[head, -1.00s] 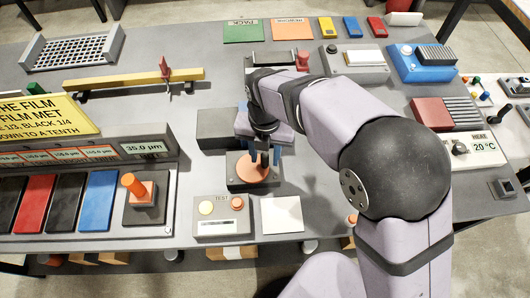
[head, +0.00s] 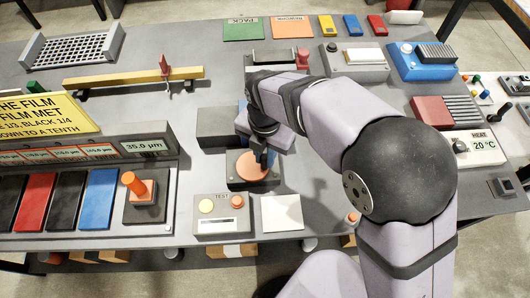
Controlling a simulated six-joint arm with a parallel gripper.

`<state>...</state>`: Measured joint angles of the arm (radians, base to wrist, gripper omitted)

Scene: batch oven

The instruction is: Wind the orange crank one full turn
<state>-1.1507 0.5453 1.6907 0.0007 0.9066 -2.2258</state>
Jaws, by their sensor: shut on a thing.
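The orange crank (head: 250,168) is a round orange disc on a dark square base, near the middle of the table in the head view. The handle itself is mostly hidden behind the fingers and the wrist.
A grey box (head: 216,127) stands just behind the crank base. In front are a test panel (head: 222,226) with two buttons and a pale square plate (head: 281,213). An orange knob (head: 134,184) stands on a block to the left, beside coloured slabs.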

